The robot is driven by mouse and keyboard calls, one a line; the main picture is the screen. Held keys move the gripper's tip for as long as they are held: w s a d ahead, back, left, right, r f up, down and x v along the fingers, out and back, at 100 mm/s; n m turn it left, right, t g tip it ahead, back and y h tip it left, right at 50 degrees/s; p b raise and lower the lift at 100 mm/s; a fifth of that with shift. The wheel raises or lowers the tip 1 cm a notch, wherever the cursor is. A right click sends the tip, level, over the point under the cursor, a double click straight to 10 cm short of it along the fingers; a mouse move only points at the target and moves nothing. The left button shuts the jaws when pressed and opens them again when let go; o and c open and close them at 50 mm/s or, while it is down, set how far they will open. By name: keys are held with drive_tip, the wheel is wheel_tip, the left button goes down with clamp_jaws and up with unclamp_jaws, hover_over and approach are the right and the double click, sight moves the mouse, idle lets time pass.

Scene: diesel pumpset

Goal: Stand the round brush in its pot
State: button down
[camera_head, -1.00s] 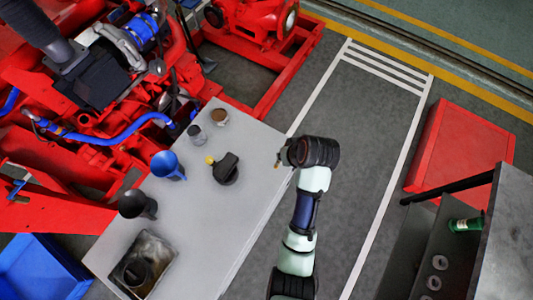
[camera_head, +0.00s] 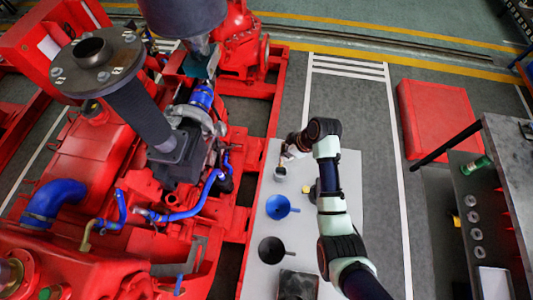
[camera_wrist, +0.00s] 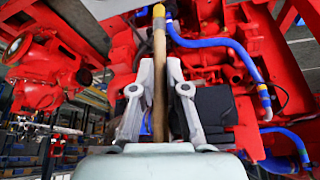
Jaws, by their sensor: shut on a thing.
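My gripper (camera_wrist: 160,78) is shut on the round brush (camera_wrist: 160,45), around its long wooden handle. The handle points up in the wrist view and has a yellow tip; the bristles are not seen. In the head view my gripper (camera_head: 284,157) is over the far end of the grey bench, and the brush there is too small to make out. A small grey pot (camera_head: 280,173) stands on the bench just below the gripper in the picture. I cannot tell the height between them. A round brown-topped container from the earlier head view is not visible now.
On the bench (camera_head: 338,245) stand a blue funnel (camera_head: 278,207), a dark funnel (camera_head: 271,250) and a dark tray (camera_head: 298,285). A dark can with a yellow cap (camera_head: 312,190) is partly behind my arm. The red engine (camera_head: 150,190) rises close on the left.

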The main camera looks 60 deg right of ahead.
drive_tip(key=shift+s+d, duration=0.15)
drive_tip(key=shift+s, duration=0.15)
drive_tip(key=shift+w+f+b, duration=0.1)
drive_tip(key=shift+f+b, duration=1.4)
drive_tip(key=shift+f, duration=1.05)
drive_tip(key=shift+p, duration=0.35)
drive_tip(key=shift+f+b, duration=1.5)
drive_tip(key=shift+f, duration=0.8)
